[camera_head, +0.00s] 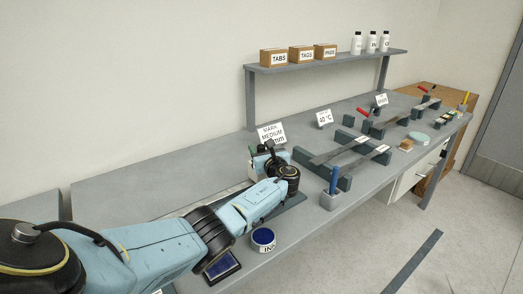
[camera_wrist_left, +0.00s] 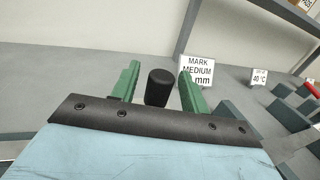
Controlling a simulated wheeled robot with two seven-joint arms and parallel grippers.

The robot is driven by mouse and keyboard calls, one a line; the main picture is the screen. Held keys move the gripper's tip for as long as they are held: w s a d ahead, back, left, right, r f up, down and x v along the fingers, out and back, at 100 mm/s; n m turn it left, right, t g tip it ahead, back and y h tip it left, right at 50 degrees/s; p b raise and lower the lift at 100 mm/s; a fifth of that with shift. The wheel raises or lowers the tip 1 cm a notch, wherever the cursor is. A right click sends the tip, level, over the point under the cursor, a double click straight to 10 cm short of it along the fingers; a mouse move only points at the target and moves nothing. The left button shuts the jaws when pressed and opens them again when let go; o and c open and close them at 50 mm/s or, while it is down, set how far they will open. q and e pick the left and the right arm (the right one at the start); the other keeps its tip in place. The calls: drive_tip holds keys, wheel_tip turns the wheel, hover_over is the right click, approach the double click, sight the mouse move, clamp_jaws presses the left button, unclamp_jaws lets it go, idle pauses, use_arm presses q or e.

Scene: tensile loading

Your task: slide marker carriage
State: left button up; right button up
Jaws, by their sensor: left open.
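My left gripper (camera_head: 262,150) reaches over the bench beside the "MARK MEDIUM" sign (camera_head: 271,134). Its two green fingers (camera_wrist_left: 159,72) stand apart in the left wrist view. A black rounded knob (camera_wrist_left: 158,87), which looks like the handle of the marker carriage, stands between them. Gaps show on both sides of it, so the fingers do not appear to touch it. The carriage body below is hidden by my gripper and arm. The sign also shows in the left wrist view (camera_wrist_left: 198,72), behind the right finger. My right gripper is in neither view.
A blue ink pot (camera_head: 263,239) and a dark blue pad (camera_head: 221,267) sit near the bench's front edge. A blue upright piece in a grey holder (camera_head: 331,198) and strips on grey supports (camera_head: 340,152) stand to the right. A shelf (camera_head: 330,61) spans the back.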

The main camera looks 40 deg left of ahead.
use_arm(q)
drive_tip(key=shift+d, duration=0.1)
drive_tip(key=shift+s+d, duration=0.1)
drive_tip(key=shift+d, duration=0.15)
drive_tip(key=p+v, duration=0.3)
drive_tip(key=v, duration=0.9)
drive_tip(key=shift+s+d, duration=0.2)
drive_tip(key=shift+d, duration=0.1)
